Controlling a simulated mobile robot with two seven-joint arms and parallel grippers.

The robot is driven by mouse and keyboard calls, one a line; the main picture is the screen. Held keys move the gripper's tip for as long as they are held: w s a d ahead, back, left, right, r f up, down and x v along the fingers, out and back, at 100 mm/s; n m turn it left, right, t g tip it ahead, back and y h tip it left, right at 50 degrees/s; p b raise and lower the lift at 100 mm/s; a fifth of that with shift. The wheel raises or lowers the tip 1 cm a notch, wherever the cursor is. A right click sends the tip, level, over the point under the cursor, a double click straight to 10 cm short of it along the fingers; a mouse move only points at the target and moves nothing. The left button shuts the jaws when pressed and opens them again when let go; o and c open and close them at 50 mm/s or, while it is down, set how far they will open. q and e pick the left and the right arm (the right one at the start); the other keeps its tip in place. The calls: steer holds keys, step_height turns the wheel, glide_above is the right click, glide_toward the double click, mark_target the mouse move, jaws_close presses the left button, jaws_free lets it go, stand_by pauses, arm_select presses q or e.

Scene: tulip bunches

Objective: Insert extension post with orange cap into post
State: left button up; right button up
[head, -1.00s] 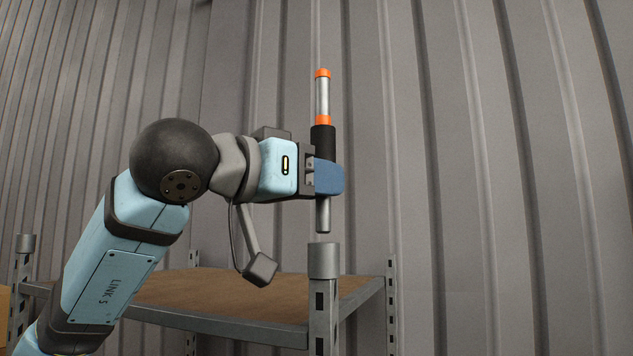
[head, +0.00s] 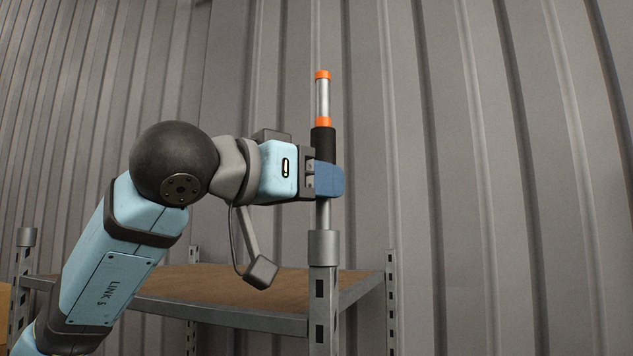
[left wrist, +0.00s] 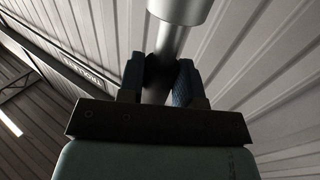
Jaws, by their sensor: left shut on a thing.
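My left gripper (head: 328,181) is shut on the black sleeve of the extension post (head: 324,144). The extension post stands upright, with a silver upper rod, an orange cap (head: 322,74) on top and an orange ring below. Its bare lower end meets the grey collar (head: 324,246) at the top of the shelf's front corner post (head: 323,310). How deep it sits in the collar is hidden. The left wrist view shows the blue fingers (left wrist: 158,82) on both sides of the sleeve, and the collar (left wrist: 180,8) at the top edge. My right gripper is not in view.
The shelf has a brown board (head: 220,285) in a grey metal frame. Other corner posts stand at the left (head: 24,270) and right (head: 390,300). A grey corrugated wall (head: 500,150) is behind. The space right of the gripper is clear.

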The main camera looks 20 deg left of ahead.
mark_target(318, 209)
arm_select(q)
steer(key=shift+f+b, duration=1.25)
steer(key=shift+f, duration=0.25)
steer(key=o, duration=1.1)
steer(key=shift+c, duration=0.2)
steer(key=shift+r, duration=0.15)
steer(key=shift+r+p, duration=1.7)
steer(key=shift+r, duration=0.7)
